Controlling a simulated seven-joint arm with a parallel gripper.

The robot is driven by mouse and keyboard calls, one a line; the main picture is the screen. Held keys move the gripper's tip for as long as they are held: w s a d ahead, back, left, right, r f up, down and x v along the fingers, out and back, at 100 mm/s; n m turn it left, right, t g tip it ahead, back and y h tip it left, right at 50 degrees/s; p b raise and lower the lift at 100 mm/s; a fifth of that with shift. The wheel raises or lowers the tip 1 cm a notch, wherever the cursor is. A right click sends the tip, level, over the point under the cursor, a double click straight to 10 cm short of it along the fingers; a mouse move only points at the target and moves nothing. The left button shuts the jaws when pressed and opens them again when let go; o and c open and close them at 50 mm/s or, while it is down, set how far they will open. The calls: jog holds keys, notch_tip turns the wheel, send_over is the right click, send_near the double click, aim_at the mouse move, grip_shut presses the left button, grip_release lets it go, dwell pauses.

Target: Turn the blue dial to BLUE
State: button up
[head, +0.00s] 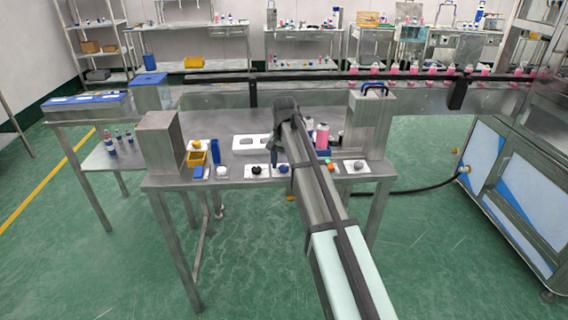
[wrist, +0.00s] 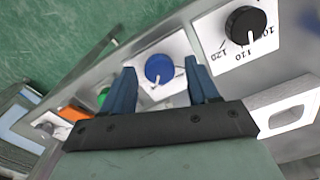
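The blue dial (wrist: 159,69) is a round knob on a white plate, seen in the wrist view. My gripper (wrist: 159,66) is open, with one blue finger to the left of the dial and the other to its right. Gaps show between the fingers and the dial, and I cannot tell how far the fingertips are above the plate.
A black dial (wrist: 245,24) with printed numbers sits to the right in the wrist view. Green (wrist: 103,95) and orange (wrist: 75,113) buttons lie to the left. A white holder (head: 251,144) with cutouts is behind. A steel box (head: 160,145) and pink bottle (head: 322,137) stand on the table.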

aim_at(284, 167)
notch_tip(284, 167, up, 14)
dwell(0.8)
jog(key=shift+f, duration=0.15)
